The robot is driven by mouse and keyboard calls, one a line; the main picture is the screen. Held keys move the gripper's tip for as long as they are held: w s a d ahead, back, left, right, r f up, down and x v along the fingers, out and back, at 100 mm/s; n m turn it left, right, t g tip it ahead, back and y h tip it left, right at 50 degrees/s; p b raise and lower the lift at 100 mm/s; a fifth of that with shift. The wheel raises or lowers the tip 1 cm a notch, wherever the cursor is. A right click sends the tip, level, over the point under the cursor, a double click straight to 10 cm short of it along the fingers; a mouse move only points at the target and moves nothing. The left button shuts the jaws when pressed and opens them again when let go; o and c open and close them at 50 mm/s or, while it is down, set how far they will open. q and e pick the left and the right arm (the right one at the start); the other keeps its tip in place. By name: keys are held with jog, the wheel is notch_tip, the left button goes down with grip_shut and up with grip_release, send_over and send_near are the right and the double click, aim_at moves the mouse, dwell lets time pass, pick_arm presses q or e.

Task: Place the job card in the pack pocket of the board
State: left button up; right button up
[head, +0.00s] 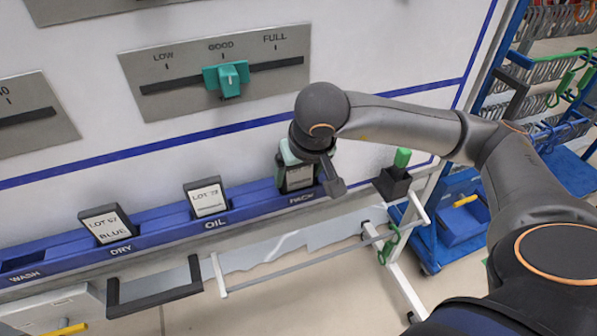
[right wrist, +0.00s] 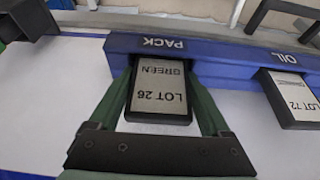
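The job card (right wrist: 158,88), a pale label reading LOT 26 GREEN on a dark holder, is at the PACK pocket (right wrist: 163,43) of the blue rail. Its far end meets the pocket's opening; how deep it sits is hidden. The card also shows in the head view (head: 299,177), upright under my wrist. My right gripper (right wrist: 160,80) has its green fingers along both sides of the card, seemingly touching it. In the head view the right gripper (head: 290,158) is partly hidden by my wrist. My left gripper is not in view.
Other cards stand in the DRY pocket (head: 108,225) and OIL pocket (head: 208,198); the WASH pocket (head: 22,262) looks empty. A black holder with a green-topped marker (head: 398,175) is right of PACK. A teal slider (head: 227,78) is above. A blue rack (head: 520,130) stands at right.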

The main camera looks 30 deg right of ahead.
jog(key=shift+o, duration=1.2)
jog(key=shift+r, duration=0.1)
jog(key=shift+r+p, duration=0.25)
jog(key=shift+p, duration=0.15)
jog(key=v, duration=1.1)
jog(key=shift+s+r, duration=0.2)
jog(key=shift+r, duration=0.15)
